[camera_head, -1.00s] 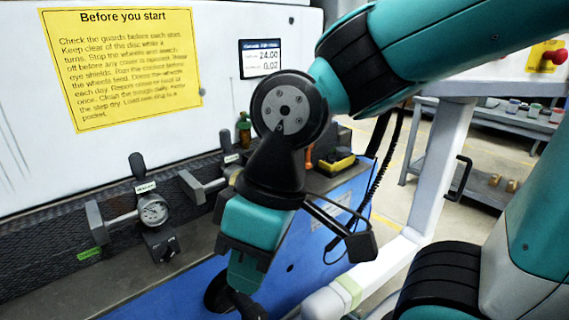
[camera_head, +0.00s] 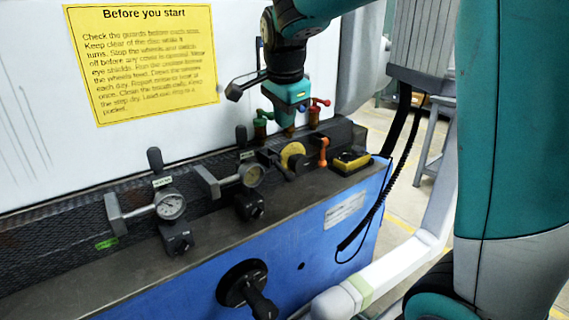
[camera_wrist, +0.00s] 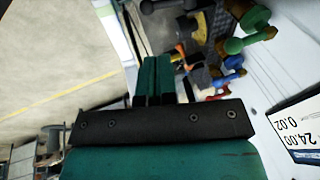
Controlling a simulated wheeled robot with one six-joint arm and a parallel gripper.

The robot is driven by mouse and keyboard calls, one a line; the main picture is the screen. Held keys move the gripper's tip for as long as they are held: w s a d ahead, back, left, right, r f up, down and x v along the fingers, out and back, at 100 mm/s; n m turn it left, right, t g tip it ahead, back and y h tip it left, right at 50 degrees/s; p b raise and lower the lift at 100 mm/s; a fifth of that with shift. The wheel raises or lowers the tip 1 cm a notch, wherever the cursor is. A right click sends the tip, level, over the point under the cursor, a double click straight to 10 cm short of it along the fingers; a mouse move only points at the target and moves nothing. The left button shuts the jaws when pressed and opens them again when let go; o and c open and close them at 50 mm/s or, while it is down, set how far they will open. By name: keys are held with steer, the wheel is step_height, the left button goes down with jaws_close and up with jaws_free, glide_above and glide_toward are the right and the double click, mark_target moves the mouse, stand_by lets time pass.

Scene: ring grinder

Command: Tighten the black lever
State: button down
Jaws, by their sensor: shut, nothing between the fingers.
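Several black levers or handles show in the head view. One (camera_head: 278,162) is on a yellow round part (camera_head: 292,154). Upright black levers stand at the left gauge (camera_head: 155,159) and the middle gauge (camera_head: 241,136). A black rotary handle (camera_head: 261,303) sticks out of a round black hub (camera_head: 240,282) on the blue front. I cannot tell which one the task means. My gripper (camera_head: 288,128) is shut and empty, pointing down near the coloured taps at the back right. In the wrist view its two teal fingers (camera_wrist: 154,72) are pressed together.
Near my gripper stand a green tap (camera_head: 261,122), a red tap (camera_head: 319,104) and an orange tap (camera_head: 323,150). A blue tap (camera_wrist: 233,64) shows in the wrist view. A yellow-and-black box (camera_head: 350,160) sits at the right end of the ledge. A black cable hangs beside it.

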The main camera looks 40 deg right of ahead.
mark_target(284, 170)
steer(key=shift+f, duration=0.1)
steer(key=p+x, duration=0.1)
steer(key=x, duration=1.2)
steer(key=shift+w+f, duration=0.15)
steer(key=shift+f, duration=0.25)
steer(key=shift+a+f, duration=0.1)
